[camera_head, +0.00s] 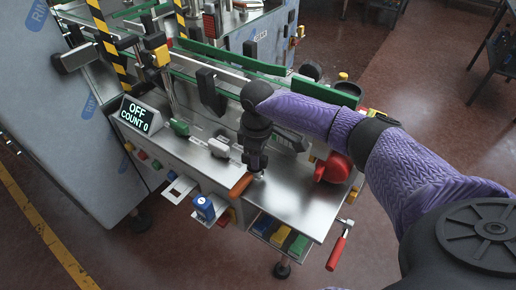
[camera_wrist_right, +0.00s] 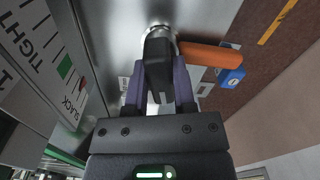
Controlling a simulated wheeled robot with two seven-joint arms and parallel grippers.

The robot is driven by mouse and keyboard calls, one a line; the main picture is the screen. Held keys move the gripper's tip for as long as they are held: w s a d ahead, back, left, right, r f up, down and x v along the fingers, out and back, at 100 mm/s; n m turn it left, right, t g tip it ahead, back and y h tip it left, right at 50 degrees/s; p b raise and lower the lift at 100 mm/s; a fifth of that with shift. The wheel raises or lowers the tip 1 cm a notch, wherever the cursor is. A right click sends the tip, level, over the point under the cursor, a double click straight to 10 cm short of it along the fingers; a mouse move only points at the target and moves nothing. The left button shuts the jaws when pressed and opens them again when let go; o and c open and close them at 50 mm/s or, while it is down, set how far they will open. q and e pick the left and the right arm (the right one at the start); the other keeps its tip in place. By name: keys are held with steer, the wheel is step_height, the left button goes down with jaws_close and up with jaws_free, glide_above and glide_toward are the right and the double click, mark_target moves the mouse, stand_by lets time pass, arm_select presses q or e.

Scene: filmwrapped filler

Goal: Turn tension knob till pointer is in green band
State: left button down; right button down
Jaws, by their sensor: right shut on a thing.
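My right gripper (camera_head: 257,170) points down at the steel machine top. In the right wrist view, its two purple fingers (camera_wrist_right: 158,95) close on the sides of a black knob (camera_wrist_right: 158,62). An orange handle (camera_wrist_right: 208,55) sticks out beside the knob; it also shows in the head view (camera_head: 241,184). A white scale plate (camera_wrist_right: 40,50) marked TIGHT and SLACK has a green band (camera_wrist_right: 65,68) between the two words. My left gripper is out of view.
A red rounded part (camera_head: 334,168) stands right of the gripper. A blue item (camera_head: 204,208) sits at the front edge, and a red-handled tool (camera_head: 337,250) hangs at the right corner. Green rails (camera_head: 231,57) run behind.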

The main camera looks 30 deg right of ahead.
steer(key=m+p, duration=0.3)
steer(key=p, duration=0.1)
steer(key=m+p, duration=0.2)
steer(key=shift+s+a+r+m, duration=0.1)
steer(key=shift+a+r+m, duration=0.1)
steer(key=shift+r+m, duration=0.1)
steer(key=m+p, duration=0.2)
steer(key=shift+f+m, duration=0.1)
steer(key=shift+m, duration=0.2)
steer(key=shift+a+m+p, duration=0.1)
steer(key=shift+m+p, duration=0.55)
steer(key=shift+m, duration=0.25)
steer(key=shift+f+m+p, duration=0.1)
steer(key=shift+m+p, duration=0.3)
steer(key=shift+m, duration=0.5)
steer(key=m+p, duration=0.1)
steer(key=m, duration=0.2)
steer(key=shift+a+m, duration=0.15)
steer(key=shift+m, duration=0.15)
steer(key=m, duration=0.2)
steer(key=shift+w+m, duration=0.2)
steer(key=shift+m, duration=0.1)
steer(key=shift+w+m+p, duration=0.1)
steer(key=shift+m+p, duration=0.25)
steer(key=shift+m, duration=1.55)
